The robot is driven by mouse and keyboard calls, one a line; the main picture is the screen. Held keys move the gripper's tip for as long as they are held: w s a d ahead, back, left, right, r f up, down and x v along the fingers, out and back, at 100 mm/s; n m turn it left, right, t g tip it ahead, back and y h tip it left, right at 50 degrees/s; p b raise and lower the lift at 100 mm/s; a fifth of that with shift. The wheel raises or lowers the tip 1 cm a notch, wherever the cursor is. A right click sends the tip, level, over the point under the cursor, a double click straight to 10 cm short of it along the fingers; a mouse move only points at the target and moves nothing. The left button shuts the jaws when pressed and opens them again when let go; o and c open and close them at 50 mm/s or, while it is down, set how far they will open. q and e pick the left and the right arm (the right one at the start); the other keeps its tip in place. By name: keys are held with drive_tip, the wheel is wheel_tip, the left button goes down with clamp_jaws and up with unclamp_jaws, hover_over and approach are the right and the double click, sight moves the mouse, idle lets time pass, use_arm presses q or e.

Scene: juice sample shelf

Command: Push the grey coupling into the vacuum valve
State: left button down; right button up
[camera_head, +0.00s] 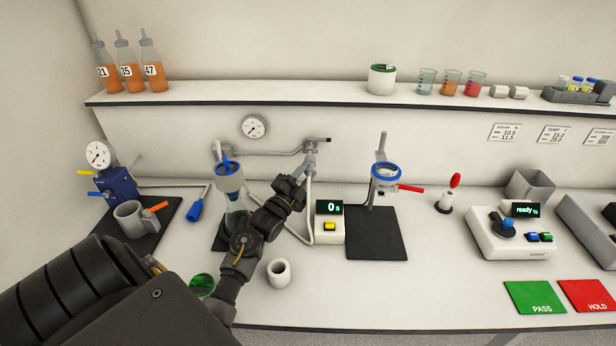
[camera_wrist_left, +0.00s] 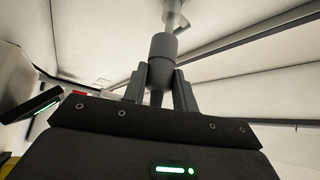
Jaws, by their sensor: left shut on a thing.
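My left gripper (camera_head: 304,178) is raised below the vacuum valve (camera_head: 311,146), which sits at the right part of the wall pipe. In the left wrist view its two fingers (camera_wrist_left: 159,92) are closed around the grey coupling (camera_wrist_left: 161,48), which stands upright between them. A lighter grey stem (camera_wrist_left: 173,14) of the valve is directly above the coupling, in line with it. The two look to meet, but I cannot tell how far one is inside the other. In the head view the coupling is mostly hidden by the gripper. My right gripper is not in view.
A flask (camera_head: 237,215) with a blue-ringed funnel stands behind my left arm. A timer box (camera_head: 329,229) stands just right of the gripper, beside a pale hose (camera_head: 309,215). A pressure gauge (camera_head: 254,126) and shelf edge (camera_head: 230,103) are above.

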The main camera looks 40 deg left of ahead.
use_arm(q)
drive_tip(key=shift+s+r, duration=0.15)
drive_tip(key=shift+s, duration=0.1)
drive_tip(key=shift+w, duration=0.15)
drive_tip(key=shift+w+a, duration=0.1)
idle(0.3)
drive_tip(key=shift+w+a+b, duration=0.45)
drive_tip(key=shift+w+b, duration=0.15)
drive_tip(key=shift+w, duration=0.05)
drive_tip(key=shift+w+a, duration=0.15)
idle(0.3)
idle(0.4)
drive_tip(key=shift+w+a+b, duration=0.4)
drive_tip(key=shift+w+b, duration=0.1)
drive_tip(key=shift+a+r, duration=0.15)
idle(0.5)
